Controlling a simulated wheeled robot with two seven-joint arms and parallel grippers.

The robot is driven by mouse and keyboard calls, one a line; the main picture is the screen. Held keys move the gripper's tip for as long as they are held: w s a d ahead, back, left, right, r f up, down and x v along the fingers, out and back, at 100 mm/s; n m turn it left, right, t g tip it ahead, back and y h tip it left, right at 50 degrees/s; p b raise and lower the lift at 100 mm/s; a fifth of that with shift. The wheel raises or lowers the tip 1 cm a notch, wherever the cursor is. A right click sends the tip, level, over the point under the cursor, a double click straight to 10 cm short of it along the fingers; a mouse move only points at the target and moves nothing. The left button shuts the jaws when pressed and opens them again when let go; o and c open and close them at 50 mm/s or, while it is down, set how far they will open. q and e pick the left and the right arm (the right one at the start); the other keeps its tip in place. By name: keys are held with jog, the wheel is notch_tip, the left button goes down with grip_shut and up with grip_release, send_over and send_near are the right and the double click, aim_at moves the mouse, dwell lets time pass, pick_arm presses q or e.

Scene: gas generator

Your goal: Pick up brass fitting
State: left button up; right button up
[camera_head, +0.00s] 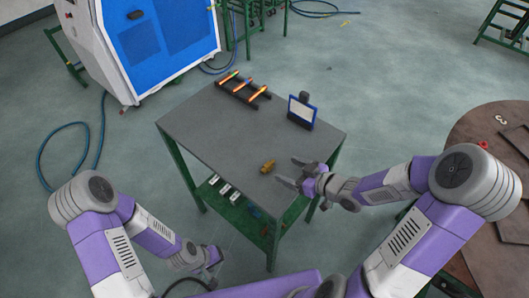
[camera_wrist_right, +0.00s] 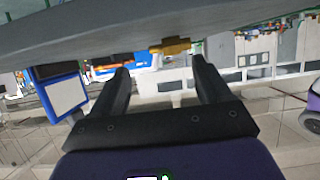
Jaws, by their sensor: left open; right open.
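The brass fitting (camera_head: 268,166) lies on the grey table top, near the table's right front edge. It also shows in the right wrist view (camera_wrist_right: 171,46), ahead of the fingers and roughly between them. My right gripper (camera_head: 286,171) is open and empty, just to the right of the fitting and apart from it. Its two dark fingers also show in the right wrist view (camera_wrist_right: 160,82). My left gripper (camera_head: 215,262) is low at the front left, beside and below the table, away from the fitting. It is open, with nothing seen in it.
The table (camera_head: 205,120) also holds a rack (camera_head: 243,91) with coloured tubes at the back and a small blue-framed screen (camera_head: 302,111) at the right. A lower green shelf (camera_head: 238,212) carries small items. A round brown table (camera_head: 470,130) stands at the right.

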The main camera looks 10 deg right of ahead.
aim_at(272, 164)
jog(key=shift+w+a+f, duration=0.3)
jog(key=shift+w+a, duration=0.1)
jog(key=shift+w+a+f+b, duration=0.1)
jog(key=shift+a+b, duration=0.15)
jog(key=shift+b, duration=0.15)
jog(key=b+x, duration=0.1)
jog(key=x, duration=0.1)
jog(key=b+x, duration=0.1)
jog(key=x, duration=0.1)
jog(key=shift+a, duration=0.4)
jog(key=shift+w+a, duration=0.15)
jog(key=shift+w, duration=0.15)
jog(key=shift+c, duration=0.2)
jog(key=c, duration=1.1)
